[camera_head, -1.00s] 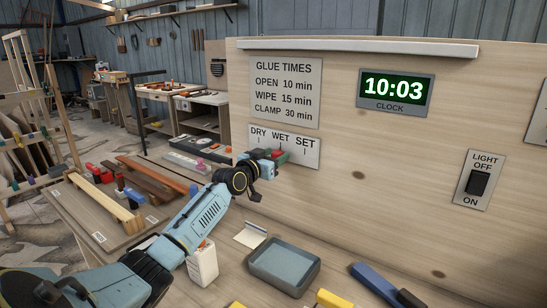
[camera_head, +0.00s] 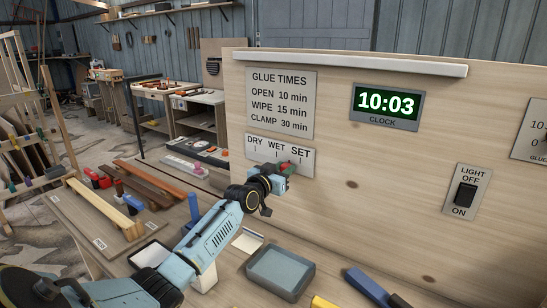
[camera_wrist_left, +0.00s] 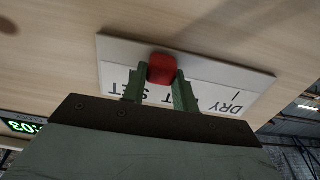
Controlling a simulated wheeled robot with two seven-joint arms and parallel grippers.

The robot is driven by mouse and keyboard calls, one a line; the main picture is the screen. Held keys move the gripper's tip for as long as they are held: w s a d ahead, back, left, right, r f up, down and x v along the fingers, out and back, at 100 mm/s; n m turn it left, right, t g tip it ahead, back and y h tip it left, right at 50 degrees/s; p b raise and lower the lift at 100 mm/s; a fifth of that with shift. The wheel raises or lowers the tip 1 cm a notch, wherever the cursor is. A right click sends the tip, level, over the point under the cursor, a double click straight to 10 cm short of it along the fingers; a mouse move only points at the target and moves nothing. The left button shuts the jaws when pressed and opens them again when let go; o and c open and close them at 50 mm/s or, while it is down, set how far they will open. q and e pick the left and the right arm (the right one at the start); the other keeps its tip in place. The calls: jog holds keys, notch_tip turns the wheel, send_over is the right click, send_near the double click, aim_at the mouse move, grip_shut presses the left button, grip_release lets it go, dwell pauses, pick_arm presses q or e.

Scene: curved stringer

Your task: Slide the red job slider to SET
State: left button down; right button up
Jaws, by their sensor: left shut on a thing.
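The red job slider (camera_head: 290,169) sits on a white plate (camera_head: 308,155) marked DRY, WET and SET on the upright wooden board. In the head view it shows below the gap between WET and SET; its exact setting is partly hidden. My left gripper (camera_head: 280,174) reaches the plate from the lower left. In the left wrist view the plate is upside down, and the green fingers (camera_wrist_left: 158,88) are shut on the red slider (camera_wrist_left: 162,68), one on each side. The fingers hide part of the lettering. My right gripper is not in view.
The board also carries a glue times sign (camera_head: 280,103), a clock (camera_head: 387,106) reading 10:03 and a light switch (camera_head: 466,194). Below on the bench are a grey tray (camera_head: 280,271) and a blue-handled tool (camera_head: 366,287). Wood strips (camera_head: 108,207) lie at left.

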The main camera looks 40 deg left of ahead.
aim_at(301, 168)
pick_arm(q)
jog(key=d+p, duration=0.1)
jog(key=d, duration=0.1)
jog(key=d+p, duration=0.1)
jog(key=shift+w+d+r, duration=0.1)
jog(key=shift+w+d, duration=0.1)
jog(key=shift+d, duration=0.15)
jog(key=shift+d+f, duration=0.2)
jog(key=c, duration=1.1)
grip_release()
jog(key=shift+d, duration=0.15)
jog(key=s, duration=0.4)
jog(key=s+d, duration=0.1)
jog(key=s, duration=0.4)
jog(key=s+p, duration=0.1)
jog(key=s, duration=0.3)
jog(key=shift+s+d, duration=0.15)
